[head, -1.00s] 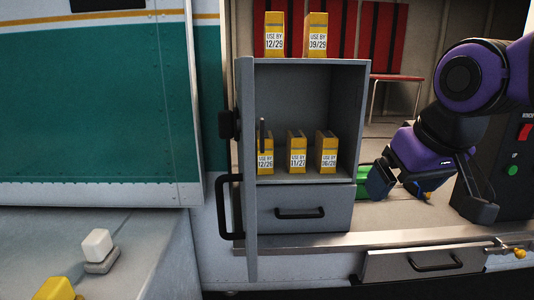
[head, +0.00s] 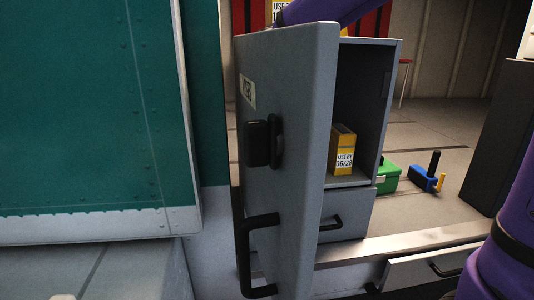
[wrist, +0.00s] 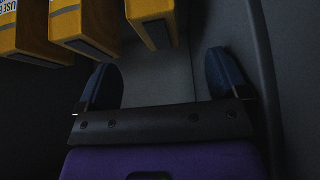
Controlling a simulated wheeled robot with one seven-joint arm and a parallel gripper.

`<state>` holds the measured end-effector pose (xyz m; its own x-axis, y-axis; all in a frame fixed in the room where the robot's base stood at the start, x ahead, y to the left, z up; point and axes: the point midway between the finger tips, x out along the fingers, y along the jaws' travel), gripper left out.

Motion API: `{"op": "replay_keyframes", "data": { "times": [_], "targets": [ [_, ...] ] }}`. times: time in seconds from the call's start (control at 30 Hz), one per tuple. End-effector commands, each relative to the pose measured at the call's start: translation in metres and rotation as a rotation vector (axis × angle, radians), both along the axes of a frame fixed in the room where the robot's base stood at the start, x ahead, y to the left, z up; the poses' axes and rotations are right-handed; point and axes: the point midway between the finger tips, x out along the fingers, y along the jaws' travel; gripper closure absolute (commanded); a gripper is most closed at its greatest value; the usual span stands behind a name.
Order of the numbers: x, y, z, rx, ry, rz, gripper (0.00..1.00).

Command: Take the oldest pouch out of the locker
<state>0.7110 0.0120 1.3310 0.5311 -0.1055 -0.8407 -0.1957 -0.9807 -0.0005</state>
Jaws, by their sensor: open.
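The grey locker (head: 392,100) stands with its door (head: 290,130) swung toward me, hiding the left part of its inside. One yellow pouch (head: 343,150) shows on its shelf, its label reading about 06/28. A second ago three pouches stood there, marked 12/26, 11/27 and 06/28; 12/26 is the earliest date. In the wrist view three yellow pouches (wrist: 20,32), (wrist: 85,28), (wrist: 152,22) line the upper left. My gripper (wrist: 163,80) is open, with nothing between its fingers; the third pouch is just ahead of the gap. The head view hides my gripper behind the door.
A green box (head: 388,178) and a blue tool (head: 428,175) lie right of the locker. Drawers (head: 345,212) are below. Dark walls close around my gripper.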

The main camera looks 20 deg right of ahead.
Motion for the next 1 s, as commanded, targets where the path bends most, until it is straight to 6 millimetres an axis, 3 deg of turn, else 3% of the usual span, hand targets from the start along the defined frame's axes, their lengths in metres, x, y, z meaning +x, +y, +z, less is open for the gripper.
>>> {"op": "replay_keyframes", "data": {
  "times": [0.6,0.87,0.9,1.0],
  "targets": [
    [0.039,-0.010,-0.052,-0.001,0.003,0.000,0.08],
    [0.042,-0.011,-0.057,-0.001,0.000,-0.001,0.08],
    [0.042,-0.011,-0.057,-0.001,0.000,-0.001,0.10],
    [0.042,-0.010,-0.057,-0.001,0.000,-0.001,0.33]
  ]
}}
